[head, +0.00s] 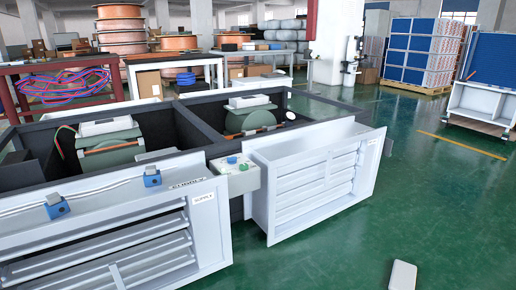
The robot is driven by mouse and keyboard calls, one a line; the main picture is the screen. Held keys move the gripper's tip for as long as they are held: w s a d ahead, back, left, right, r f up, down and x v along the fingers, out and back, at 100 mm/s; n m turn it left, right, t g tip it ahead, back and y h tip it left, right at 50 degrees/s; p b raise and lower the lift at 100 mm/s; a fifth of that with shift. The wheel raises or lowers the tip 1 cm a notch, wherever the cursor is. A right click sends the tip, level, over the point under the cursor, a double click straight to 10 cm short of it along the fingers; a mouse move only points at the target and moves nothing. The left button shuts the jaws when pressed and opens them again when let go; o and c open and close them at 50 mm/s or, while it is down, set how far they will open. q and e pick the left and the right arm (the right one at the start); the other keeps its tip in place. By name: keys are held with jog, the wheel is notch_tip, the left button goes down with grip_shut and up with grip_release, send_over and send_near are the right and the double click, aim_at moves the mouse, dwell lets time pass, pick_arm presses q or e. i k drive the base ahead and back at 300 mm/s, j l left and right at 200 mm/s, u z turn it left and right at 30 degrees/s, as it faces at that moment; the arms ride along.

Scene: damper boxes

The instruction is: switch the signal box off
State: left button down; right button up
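A small grey-green box (236,176), which looks like the signal box, sits between the two damper fronts. Its top carries a blue knob or button and green ones; their on or off position is too small to tell. The left damper (215,232) is a white louvred frame with a "SUPPLY" label. The right damper (258,190) is a similar white louvred frame with a small label too small to read. Neither of my grippers is in view.
A dark-framed open housing (215,160) with green motor-like units stands behind the dampers. Blue clamps (152,177) hold a white cable along the left damper's top. A white rounded piece (402,275) shows at the bottom right. The green floor (430,200) on the right is clear.

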aim_at(244, 167)
jog(key=i+l, duration=0.15)
jog(key=i, duration=0.6)
jog(key=i+l, duration=0.15)
jog(key=i, duration=0.6)
jog(key=i+l+z, duration=0.1)
jog(key=i, duration=0.65)
